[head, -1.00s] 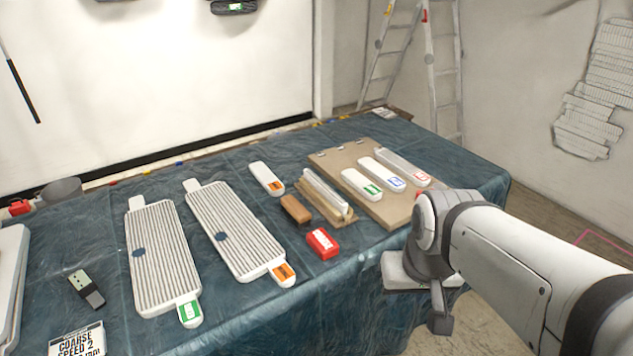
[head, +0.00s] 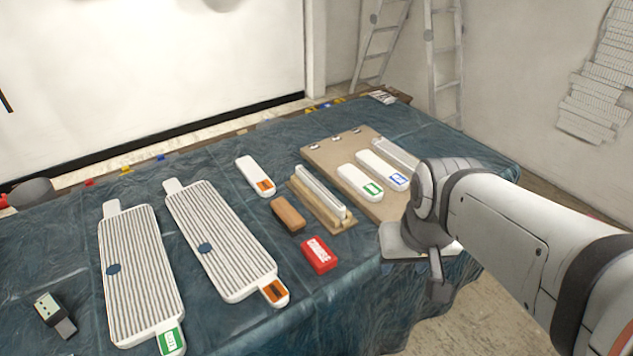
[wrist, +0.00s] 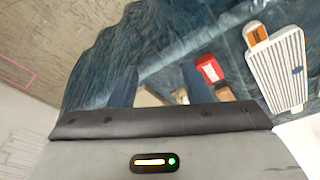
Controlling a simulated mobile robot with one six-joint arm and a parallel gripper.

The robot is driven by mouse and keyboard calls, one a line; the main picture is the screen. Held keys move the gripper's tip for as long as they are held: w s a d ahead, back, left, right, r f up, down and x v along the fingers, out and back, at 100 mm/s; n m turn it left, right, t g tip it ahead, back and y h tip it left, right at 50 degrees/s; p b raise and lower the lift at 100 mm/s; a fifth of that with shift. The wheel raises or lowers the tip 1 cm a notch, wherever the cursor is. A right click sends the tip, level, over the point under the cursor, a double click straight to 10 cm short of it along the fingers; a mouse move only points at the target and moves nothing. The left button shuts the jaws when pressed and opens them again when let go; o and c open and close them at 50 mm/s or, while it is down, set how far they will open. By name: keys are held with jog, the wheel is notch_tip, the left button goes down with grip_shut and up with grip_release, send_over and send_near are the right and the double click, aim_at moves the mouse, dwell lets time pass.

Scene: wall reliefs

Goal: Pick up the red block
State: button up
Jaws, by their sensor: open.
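The red block (head: 319,255) has white lettering and lies on the blue cloth-covered table (head: 240,322) near its front edge. It also shows in the wrist view (wrist: 209,69), just right of the right-hand finger. My gripper (head: 425,268) is open and empty at the table's front right edge, to the right of the block and apart from it. In the wrist view my gripper (wrist: 160,85) shows two dark fingers spread apart, with cloth and part of the board between them.
A brown block (head: 288,214) lies just behind the red one. A wooden holder (head: 340,224) and a board (head: 320,152) with white-handled tools are close by. Two ribbed white panels (head: 140,270) (head: 222,240) lie left. Cloth in front of the red block is clear.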

aim_at(319, 250)
jog(key=o, duration=0.7)
jog(key=w+a+f+n+b, duration=0.1)
jog(key=w+n, duration=0.2)
jog(key=w+a+f+n+g+b, duration=0.1)
jog(key=w+a+f+n+b, duration=0.1)
jog(key=w+n, duration=0.1)
jog(key=w+a+f+n+b, duration=0.1)
jog(key=w+a+f+n, duration=0.1)
jog(key=w+n, duration=0.2)
jog(key=shift+a+n, duration=0.15)
jog(key=shift+n, duration=0.45)
jog(key=o, duration=0.5)
jog(key=w+a+f+n+b, duration=0.1)
jog(key=w+a+f+n, duration=0.1)
jog(key=w+n, duration=0.1)
jog(key=w+a+f+n+g+b, duration=0.1)
jog(key=w+a+f+n, duration=0.2)
jog(key=n, duration=0.2)
jog(key=w+a+f+n+b, duration=0.2)
jog(key=w+a+f+n, duration=0.1)
jog(key=n, duration=0.1)
jog(key=shift+a+f+n+g, duration=0.15)
jog(key=shift+a+n+g, duration=0.1)
jog(key=shift+n+g, duration=0.05)
jog(key=shift+a+f+n, duration=0.15)
jog(key=shift+f+n, duration=0.15)
jog(key=shift+f, duration=0.05)
jog(key=shift+f+b, duration=0.4)
jog(key=shift+f, duration=3.25)
